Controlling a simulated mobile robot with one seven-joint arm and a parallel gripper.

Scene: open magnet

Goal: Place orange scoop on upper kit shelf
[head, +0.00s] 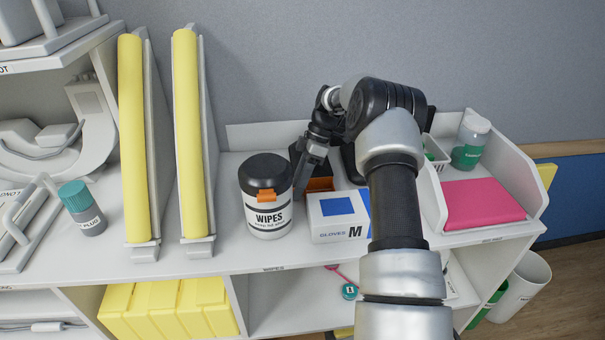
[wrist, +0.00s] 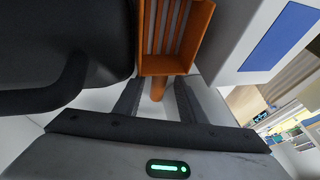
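The orange scoop (wrist: 172,55) lies on the white upper shelf surface (head: 235,257). In the head view a strip of the scoop (head: 319,184) shows behind the gloves box, right of the wipes canister. My gripper (head: 308,172) reaches down between these two. In the wrist view my gripper (wrist: 157,88) is open. The scoop's short handle points between its two fingers, with a gap visible on each side. The scoop's far end is cut off by the frame. I cannot tell which shelf section is the kit shelf.
The black-lidded wipes canister (head: 268,217) stands close left of the gripper, the gloves box (head: 338,226) close right. Further right are a pink pad (head: 482,204) and a green-labelled bottle (head: 470,140). Yellow-edged upright dividers (head: 187,130) stand left. Yellow blocks (head: 165,308) fill a lower compartment.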

